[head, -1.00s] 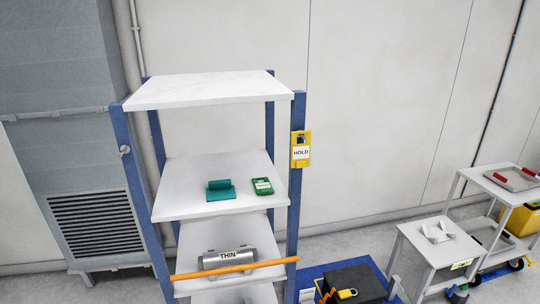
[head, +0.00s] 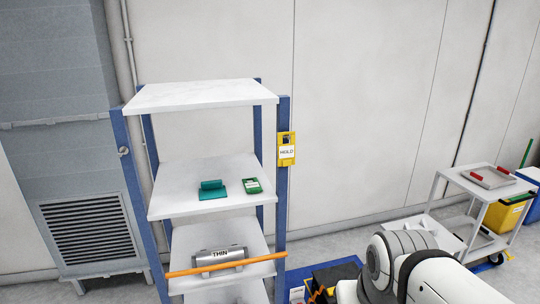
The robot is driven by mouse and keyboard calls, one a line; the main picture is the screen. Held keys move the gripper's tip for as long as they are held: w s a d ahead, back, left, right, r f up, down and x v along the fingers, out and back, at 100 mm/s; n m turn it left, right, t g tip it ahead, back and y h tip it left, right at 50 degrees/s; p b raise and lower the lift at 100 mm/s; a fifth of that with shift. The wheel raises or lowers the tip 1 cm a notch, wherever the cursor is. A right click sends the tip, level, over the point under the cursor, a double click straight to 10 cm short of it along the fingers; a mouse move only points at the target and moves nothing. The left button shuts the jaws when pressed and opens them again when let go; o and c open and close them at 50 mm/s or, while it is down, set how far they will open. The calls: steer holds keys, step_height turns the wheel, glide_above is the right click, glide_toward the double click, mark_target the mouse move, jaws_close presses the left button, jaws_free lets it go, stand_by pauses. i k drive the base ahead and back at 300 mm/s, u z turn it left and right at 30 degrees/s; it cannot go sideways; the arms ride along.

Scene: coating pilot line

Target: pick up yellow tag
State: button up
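A yellow tag (head: 287,149) with a white label reading HOLD hangs on the right front blue post of the shelf rack (head: 202,95), just below the level of the top shelf. It hangs upright and nothing covers it. My gripper is not in view. White and dark links of my arm show at the lower right, apart from the tag.
A teal object (head: 213,190) and a green tag (head: 252,185) lie on the second shelf. Below, a grey cylinder marked THIN (head: 220,257) lies behind an orange bar (head: 225,265). A cart with a tray (head: 491,178) stands right. Wall space right of the tag is clear.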

mark_target(286, 153)
steer(key=z, duration=0.05)
steer(key=i, duration=1)
steer(key=u, duration=0.05)
